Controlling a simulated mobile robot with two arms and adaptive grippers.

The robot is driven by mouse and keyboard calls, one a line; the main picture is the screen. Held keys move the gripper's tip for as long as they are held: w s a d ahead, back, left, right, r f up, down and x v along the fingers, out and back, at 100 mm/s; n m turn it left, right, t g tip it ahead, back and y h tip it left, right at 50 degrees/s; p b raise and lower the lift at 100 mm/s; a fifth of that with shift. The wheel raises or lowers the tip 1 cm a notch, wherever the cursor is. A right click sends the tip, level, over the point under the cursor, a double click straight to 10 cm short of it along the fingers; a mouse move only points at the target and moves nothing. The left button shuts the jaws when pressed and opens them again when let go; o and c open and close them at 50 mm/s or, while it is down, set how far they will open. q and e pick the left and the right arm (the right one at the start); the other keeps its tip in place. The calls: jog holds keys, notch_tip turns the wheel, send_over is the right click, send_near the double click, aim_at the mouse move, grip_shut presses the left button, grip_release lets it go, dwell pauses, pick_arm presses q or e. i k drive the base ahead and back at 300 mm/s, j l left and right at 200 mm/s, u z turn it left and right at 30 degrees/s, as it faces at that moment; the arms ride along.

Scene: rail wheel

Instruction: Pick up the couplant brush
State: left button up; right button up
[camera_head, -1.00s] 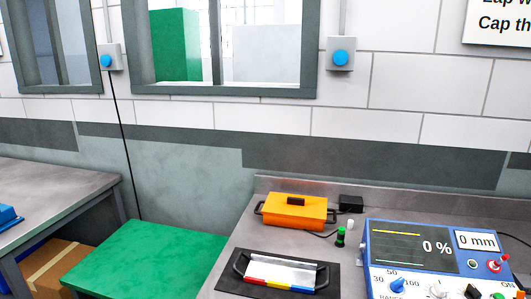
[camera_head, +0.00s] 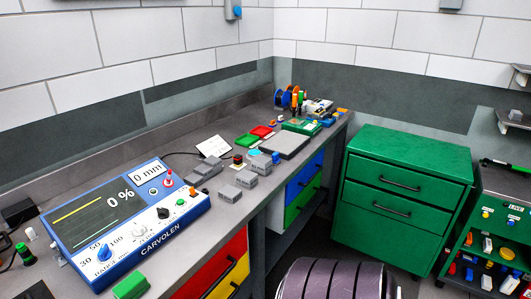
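I cannot make out a couplant brush for certain in the head view. Small items lie on the grey workbench (camera_head: 215,143), and several are too small to tell apart. Neither of my grippers shows in the view.
A blue flaw detector (camera_head: 165,222) stands on the bench, with grey blocks (camera_head: 238,186) to its right. Coloured reels (camera_head: 290,98) stand at the far end. A green drawer cabinet (camera_head: 402,190) and a tool cart (camera_head: 495,228) are at the right. A dark ribbed object (camera_head: 335,282) is at the bottom.

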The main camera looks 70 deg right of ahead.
aim_at(277, 160)
jog(key=l+z, duration=0.1)
jog(key=z, duration=2.2)
